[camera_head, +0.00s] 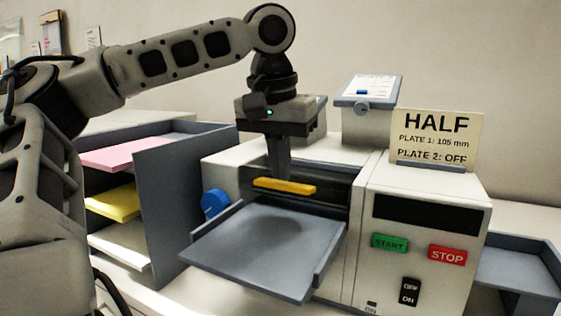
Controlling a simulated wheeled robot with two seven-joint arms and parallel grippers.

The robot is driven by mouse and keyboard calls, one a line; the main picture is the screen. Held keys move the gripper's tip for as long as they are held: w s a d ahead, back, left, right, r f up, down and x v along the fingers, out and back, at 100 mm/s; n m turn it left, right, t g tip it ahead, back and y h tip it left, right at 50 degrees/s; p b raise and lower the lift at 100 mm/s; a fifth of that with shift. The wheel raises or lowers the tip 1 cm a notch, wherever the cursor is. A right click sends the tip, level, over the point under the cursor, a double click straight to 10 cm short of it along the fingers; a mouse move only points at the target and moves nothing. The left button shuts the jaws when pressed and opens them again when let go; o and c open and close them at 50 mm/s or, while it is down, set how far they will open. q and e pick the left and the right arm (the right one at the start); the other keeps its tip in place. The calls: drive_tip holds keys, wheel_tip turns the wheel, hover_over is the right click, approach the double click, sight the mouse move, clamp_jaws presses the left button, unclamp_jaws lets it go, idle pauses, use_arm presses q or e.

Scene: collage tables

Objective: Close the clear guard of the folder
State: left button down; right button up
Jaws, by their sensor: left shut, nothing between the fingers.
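The folder (420,194) is a white machine with a dark display, a green START button and a red STOP button. A yellow bar (285,186) lies across its front opening, above the grey feed tray (265,245); it looks like the edge or handle of the clear guard. The guard's transparent panel is hard to make out against the dark opening, so I cannot tell its exact angle. My left gripper (281,172) points down, shut and empty, with its fingertips at or just behind the yellow bar. I cannot tell whether they touch. My right gripper is not in view.
A grey shelf (180,205) with pink, yellow and white paper stands left. A blue knob (214,203) is on the folder's left side. A HALF sign (436,138) and a grey-lidded box (368,118) stand on top. A grey tray (515,270) is at right.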

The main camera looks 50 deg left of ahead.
sight(279, 186)
use_arm(q)
drive_tip(key=f+t+b, duration=0.1)
drive_tip(key=f+b, duration=0.1)
drive_tip(key=b, duration=0.1)
drive_tip(key=shift+s+t+y, duration=0.1)
drive_tip(key=shift+t+y, duration=0.2)
drive_tip(key=shift+y, duration=0.1)
drive_tip(key=shift+d+f+t+b, duration=0.1)
drive_tip(key=shift+f+t+b, duration=0.25)
drive_tip(key=shift+b, duration=0.45)
drive_tip(key=shift+s+f+t+y+b, duration=0.15)
drive_tip(key=shift+f+t+y+b, duration=0.25)
drive_tip(key=shift+t+b, duration=0.35)
drive_tip(key=shift+r, duration=0.1)
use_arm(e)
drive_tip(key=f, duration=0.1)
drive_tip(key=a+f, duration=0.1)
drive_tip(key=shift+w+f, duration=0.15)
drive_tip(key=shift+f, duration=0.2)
